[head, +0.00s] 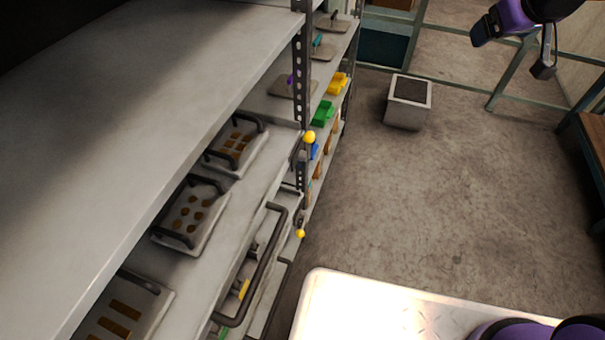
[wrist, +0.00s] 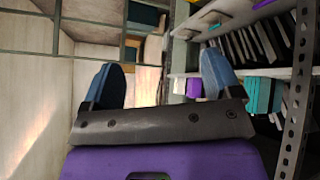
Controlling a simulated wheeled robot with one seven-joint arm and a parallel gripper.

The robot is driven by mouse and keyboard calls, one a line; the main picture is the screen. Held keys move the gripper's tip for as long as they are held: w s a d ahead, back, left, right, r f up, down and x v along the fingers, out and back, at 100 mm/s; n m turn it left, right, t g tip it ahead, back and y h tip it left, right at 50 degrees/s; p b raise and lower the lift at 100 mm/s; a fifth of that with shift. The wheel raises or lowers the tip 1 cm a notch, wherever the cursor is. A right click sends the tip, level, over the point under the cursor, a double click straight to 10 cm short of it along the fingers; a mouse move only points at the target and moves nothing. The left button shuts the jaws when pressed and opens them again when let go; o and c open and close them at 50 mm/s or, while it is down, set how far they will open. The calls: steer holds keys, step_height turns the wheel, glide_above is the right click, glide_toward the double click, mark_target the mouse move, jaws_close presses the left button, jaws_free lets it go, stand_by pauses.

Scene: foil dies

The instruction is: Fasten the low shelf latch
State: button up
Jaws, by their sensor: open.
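Two yellow ball knobs show at the front post of the shelf rack in the head view. The upper knob (head: 309,137) is at mid-height, and the lower knob (head: 300,233) is further down, beside a dark bar handle (head: 262,268). The lower knob appears to belong to the low shelf latch; the latch's state is too small to tell. My gripper (wrist: 162,60) is open and empty in the wrist view, its two blue fingers wide apart. Neither knob shows in the wrist view. In the head view my arm is at the upper right, well away from both knobs.
The metal rack holds handled trays with brown shapes (head: 190,213) and green and yellow blocks (head: 322,112). A perforated post (wrist: 296,110) stands at the right in the wrist view. A grey box (head: 407,102) stands on the floor; the floor around it is clear.

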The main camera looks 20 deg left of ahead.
steer(key=w+a+f+n+t+y, duration=0.1)
steer(key=w+a+f+n, duration=0.1)
steer(key=w+a+f, duration=0.55)
steer(key=w+a+f+n+y, duration=0.15)
steer(key=w+a+f, duration=0.3)
steer(key=f, duration=0.55)
steer(key=a+f+n+y, duration=0.1)
steer(key=a+f+n, duration=0.1)
steer(key=a+f, duration=0.55)
steer(key=a+f+n+y, duration=0.2)
steer(key=a+f+n, duration=0.15)
steer(key=f, duration=0.75)
steer(key=n+g+y, duration=0.3)
steer(key=n+y, duration=0.3)
glide_toward(303, 233)
steer(key=x, duration=1.1)
steer(key=shift+w, duration=0.1)
steer(key=c, duration=1.3)
